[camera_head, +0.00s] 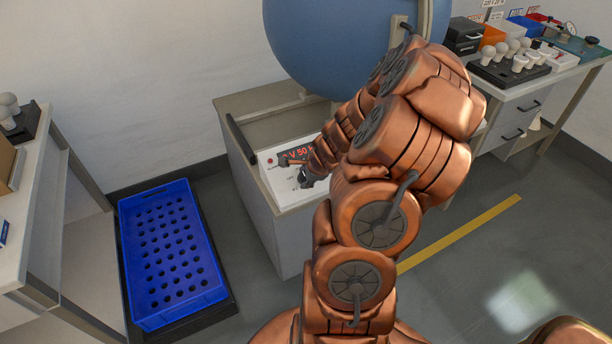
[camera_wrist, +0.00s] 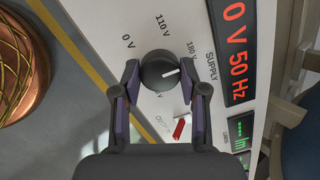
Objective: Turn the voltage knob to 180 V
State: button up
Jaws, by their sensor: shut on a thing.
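The round black voltage knob (camera_wrist: 158,68) is on the white supply panel (camera_wrist: 150,18) in the wrist view. Its white pointer line points right, slightly below the direction of the 180 V mark (camera_wrist: 192,50). Marks for 0 V and 110 V lie further round to the left; another mark is partly hidden by the right finger. My gripper (camera_wrist: 162,75) is shut on the knob, one finger on each side. The red display (camera_wrist: 236,45) shows "0 V 50 Hz", cut off at its start. In the head view my gripper (camera_head: 308,178) is at the panel and mostly covers the knob.
A red switch (camera_wrist: 179,128) sits just below the knob, close to the right finger. Green displays (camera_wrist: 242,132) are beside it. A large blue sphere (camera_head: 345,45) stands behind the panel. A blue crate (camera_head: 172,250) is on the floor at left. A bulb tray (camera_head: 505,72) is on the right bench.

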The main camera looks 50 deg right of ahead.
jog(key=o, duration=1.1)
jog(key=shift+o, duration=0.2)
jog(key=v, duration=1.2)
